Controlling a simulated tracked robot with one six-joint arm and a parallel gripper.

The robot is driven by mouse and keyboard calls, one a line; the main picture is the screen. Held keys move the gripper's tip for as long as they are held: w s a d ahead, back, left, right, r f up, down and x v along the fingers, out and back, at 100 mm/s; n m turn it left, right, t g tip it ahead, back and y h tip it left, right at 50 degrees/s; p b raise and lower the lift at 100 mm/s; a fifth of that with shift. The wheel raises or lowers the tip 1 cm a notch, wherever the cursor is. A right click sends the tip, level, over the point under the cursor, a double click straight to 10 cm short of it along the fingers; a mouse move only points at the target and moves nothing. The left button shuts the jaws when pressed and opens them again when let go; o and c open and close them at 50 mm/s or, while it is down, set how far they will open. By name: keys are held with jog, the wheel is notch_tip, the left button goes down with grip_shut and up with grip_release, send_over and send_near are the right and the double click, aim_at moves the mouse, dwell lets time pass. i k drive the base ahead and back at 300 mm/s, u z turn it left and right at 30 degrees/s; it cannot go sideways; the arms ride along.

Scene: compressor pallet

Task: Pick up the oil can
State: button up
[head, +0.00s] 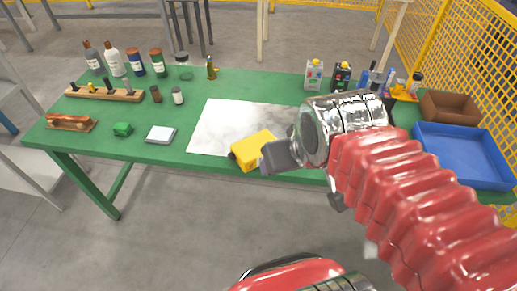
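Two small can-like containers stand at the back right of the green table in the head view: a grey one (314,75) and a black one (341,77). A small brass-coloured bottle (211,68) stands at the back middle. I cannot tell which of these is the oil can. My gripper (285,158) is over the table's front edge, well in front of all of them. A dark grey finger shows beside a yellow block-like object (252,150) with a dark end; whether they touch is unclear. The arm hides the rest of my gripper.
A white sheet (225,125) covers the table middle. Several bottles stand at the back left, behind a wooden rack (104,93). A brush (71,123), green block (123,129) and grey box (161,135) lie front left. Blue (463,153) and brown trays (450,105) are at right.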

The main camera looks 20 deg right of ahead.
aim_at(247, 153)
jog(key=k, duration=1.3)
jog(key=u, duration=0.15)
jog(key=i, duration=0.75)
jog(key=u, duration=0.6)
jog(key=i, duration=0.6)
jog(key=u, duration=0.75)
jog(key=i, duration=0.5)
jog(key=u, duration=0.3)
